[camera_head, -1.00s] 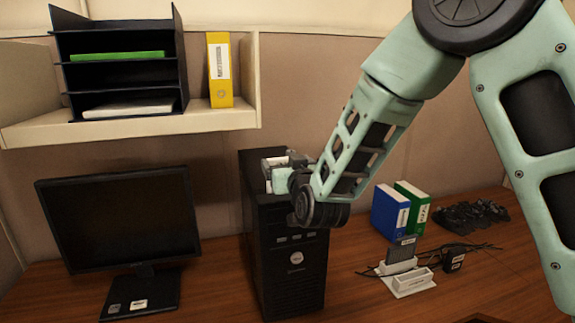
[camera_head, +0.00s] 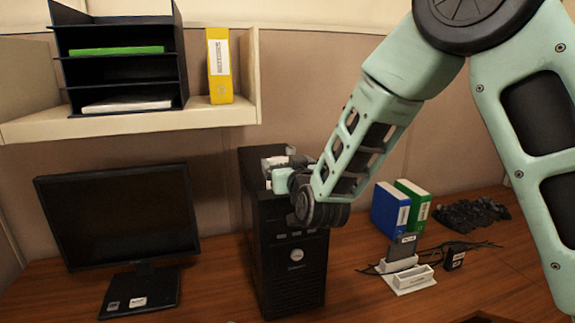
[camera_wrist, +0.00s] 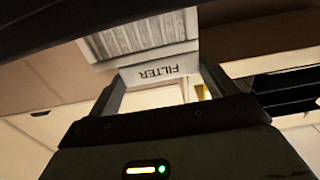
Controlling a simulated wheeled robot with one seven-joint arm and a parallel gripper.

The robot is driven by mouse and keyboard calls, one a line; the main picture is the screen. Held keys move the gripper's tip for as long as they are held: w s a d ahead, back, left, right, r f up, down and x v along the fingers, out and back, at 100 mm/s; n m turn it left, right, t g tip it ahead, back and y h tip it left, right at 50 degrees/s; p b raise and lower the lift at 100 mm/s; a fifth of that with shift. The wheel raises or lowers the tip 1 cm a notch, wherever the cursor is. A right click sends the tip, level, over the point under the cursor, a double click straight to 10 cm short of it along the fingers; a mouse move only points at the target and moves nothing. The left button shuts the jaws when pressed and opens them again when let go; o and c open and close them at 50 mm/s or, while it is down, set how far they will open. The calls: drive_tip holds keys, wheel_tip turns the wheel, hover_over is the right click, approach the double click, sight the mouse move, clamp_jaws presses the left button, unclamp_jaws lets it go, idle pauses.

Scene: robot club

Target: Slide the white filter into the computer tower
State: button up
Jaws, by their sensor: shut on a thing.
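The black computer tower (camera_head: 290,262) stands upright on the desk in the head view. My gripper (camera_head: 280,165) is at the top of the tower, and the arm's wrist hides part of that top. The white filter shows only as a small pale patch there. In the wrist view the filter (camera_wrist: 150,42) has a ribbed face and a white edge lettered "FILTER", upside down. The fingers of my gripper (camera_wrist: 158,90) are on either side of the lettered edge, shut on it. A dark edge covers the filter's far end, and how deep it sits in the tower cannot be told.
A monitor (camera_head: 118,218) stands left of the tower. A shelf (camera_head: 130,122) with a paper tray and yellow binder hangs behind.

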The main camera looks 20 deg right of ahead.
drive_tip(key=shift+f+b, duration=1.4)
drive_tip(key=shift+b, duration=0.15)
idle(0.5)
drive_tip(key=o, duration=1.1)
wheel_tip(320, 180, up, 7)
drive_tip(key=p, duration=0.3)
drive_tip(key=shift+p, duration=0.35)
idle(0.6)
